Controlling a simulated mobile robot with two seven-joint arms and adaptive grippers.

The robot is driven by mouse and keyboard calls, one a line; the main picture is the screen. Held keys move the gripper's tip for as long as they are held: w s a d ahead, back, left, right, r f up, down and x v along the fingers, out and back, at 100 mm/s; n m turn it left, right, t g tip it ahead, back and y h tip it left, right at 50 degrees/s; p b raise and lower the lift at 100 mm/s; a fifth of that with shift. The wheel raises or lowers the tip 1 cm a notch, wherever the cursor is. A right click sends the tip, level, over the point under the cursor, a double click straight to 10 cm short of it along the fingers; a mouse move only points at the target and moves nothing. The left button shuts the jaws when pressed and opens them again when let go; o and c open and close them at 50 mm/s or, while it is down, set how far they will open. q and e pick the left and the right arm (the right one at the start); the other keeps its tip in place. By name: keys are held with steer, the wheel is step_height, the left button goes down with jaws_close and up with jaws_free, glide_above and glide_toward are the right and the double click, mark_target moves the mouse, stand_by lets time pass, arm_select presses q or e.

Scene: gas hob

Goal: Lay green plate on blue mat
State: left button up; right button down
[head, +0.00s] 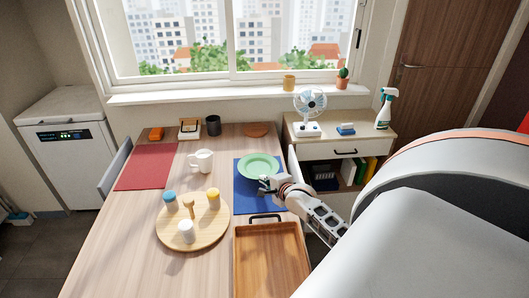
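The green plate (259,165) is level, over the far part of the blue mat (245,201) on the wooden table. I cannot tell whether it rests on the mat or is held just above it. My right gripper (266,184) is at the plate's near rim, over the mat, with its arm coming in from the lower right. Its fingers are too small to tell whether they are open or shut on the rim. My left gripper is not in view.
A wooden tray (238,262) with a dark handle lies just nearer than the mat. A round board (176,243) with several small items and a white mug (203,160) stand to the left. A red mat (147,167) lies far left. A cabinet (345,147) stands right.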

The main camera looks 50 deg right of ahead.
step_height(320, 180, down, 2)
steer(key=shift+f, duration=0.25)
steer(key=c, duration=2.6)
jaws_free()
steer(key=shift+f, duration=0.1)
steer(key=shift+o, duration=0.2)
steer(key=shift+s, duration=0.1)
steer(key=v, duration=1.2)
